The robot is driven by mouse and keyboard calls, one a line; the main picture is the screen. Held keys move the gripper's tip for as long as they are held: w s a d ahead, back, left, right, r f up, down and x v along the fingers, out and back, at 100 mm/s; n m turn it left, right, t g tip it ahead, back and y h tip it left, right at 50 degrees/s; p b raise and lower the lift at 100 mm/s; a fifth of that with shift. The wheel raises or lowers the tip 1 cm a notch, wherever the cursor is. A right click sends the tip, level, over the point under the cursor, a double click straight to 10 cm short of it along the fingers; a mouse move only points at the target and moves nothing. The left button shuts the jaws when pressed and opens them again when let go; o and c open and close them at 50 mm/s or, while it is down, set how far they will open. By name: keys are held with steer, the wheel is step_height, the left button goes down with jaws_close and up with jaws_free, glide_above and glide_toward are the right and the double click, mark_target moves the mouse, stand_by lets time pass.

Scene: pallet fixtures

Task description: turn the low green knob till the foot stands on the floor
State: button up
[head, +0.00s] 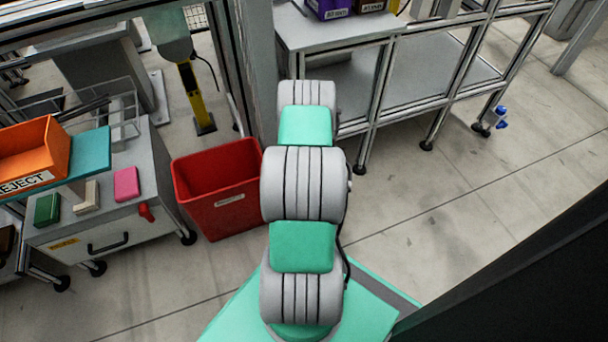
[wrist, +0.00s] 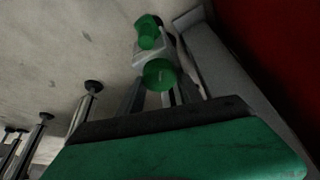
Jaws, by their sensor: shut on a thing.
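Two green knobs show in the wrist view. The nearer, round green knob (wrist: 160,75) sits between the fingers of my gripper (wrist: 163,88), which is shut on it. The other green knob (wrist: 149,32) is just beyond it, near a pale grey part. I cannot tell from this view which knob is lower. The foot that goes with the held knob cannot be made out, so its contact with the floor does not show. In the head view my arm hides the gripper and both knobs.
A red bin (head: 218,205) stands left of my arm; a red surface fills the wrist view's right edge. A metal rack (head: 385,70) stands at the back. A grey cart (head: 120,215) with an orange reject tray (head: 35,155) is at left.

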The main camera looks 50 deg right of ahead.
steer(key=o, duration=1.4)
steer(key=shift+c, duration=0.2)
steer(key=p+v, duration=0.3)
steer(key=v, duration=0.4)
steer(key=shift+s+r+p, duration=0.2)
steer(key=shift+r+p, duration=0.15)
steer(key=shift+a, duration=0.1)
